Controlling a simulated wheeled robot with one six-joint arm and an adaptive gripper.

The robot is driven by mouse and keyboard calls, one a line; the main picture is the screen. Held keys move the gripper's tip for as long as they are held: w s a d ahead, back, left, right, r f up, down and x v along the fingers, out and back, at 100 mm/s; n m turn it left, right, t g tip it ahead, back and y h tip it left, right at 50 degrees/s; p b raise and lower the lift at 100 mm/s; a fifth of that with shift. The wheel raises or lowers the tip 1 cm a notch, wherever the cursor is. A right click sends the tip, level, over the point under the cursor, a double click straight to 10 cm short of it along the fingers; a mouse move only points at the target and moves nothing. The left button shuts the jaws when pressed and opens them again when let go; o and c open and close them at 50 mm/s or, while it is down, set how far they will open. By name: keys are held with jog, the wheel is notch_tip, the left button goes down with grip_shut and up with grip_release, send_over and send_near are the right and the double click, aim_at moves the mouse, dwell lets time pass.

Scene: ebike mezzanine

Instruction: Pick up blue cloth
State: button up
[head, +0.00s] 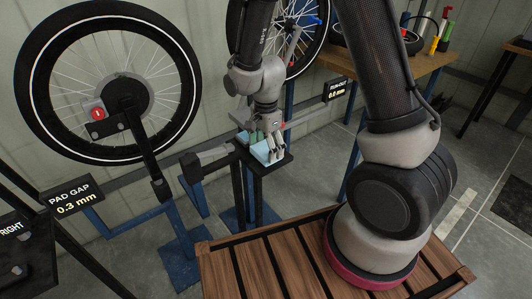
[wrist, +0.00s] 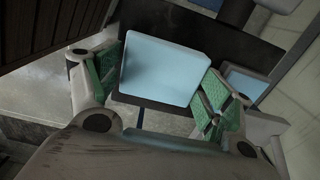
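The blue cloth (head: 262,157) is a pale blue, flat, block-like piece on a small dark stand top (head: 286,161). In the wrist view the cloth (wrist: 165,72) lies between my two green-padded fingers, with its left and right edges close to the pads. My gripper (head: 270,146) points down at the cloth in the head view and hides part of it. My gripper (wrist: 162,90) has its fingers spread wide, one on each side of the cloth. I cannot tell whether the pads touch it.
A second pale blue piece (wrist: 246,83) shows right of the right finger. A wheel (head: 110,82) on a blue stand is at left, beside a "PAD GAP" sign (head: 75,197). Another wheel (head: 290,35) stands behind my arm. A wooden bench (head: 425,70) with tools is at back right.

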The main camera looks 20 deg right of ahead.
aim_at(266, 149)
jog(key=shift+c, duration=0.5)
jog(key=shift+r, duration=0.1)
notch_tip(266, 149, up, 10)
jog(key=o, duration=0.5)
jog(key=c, duration=0.3)
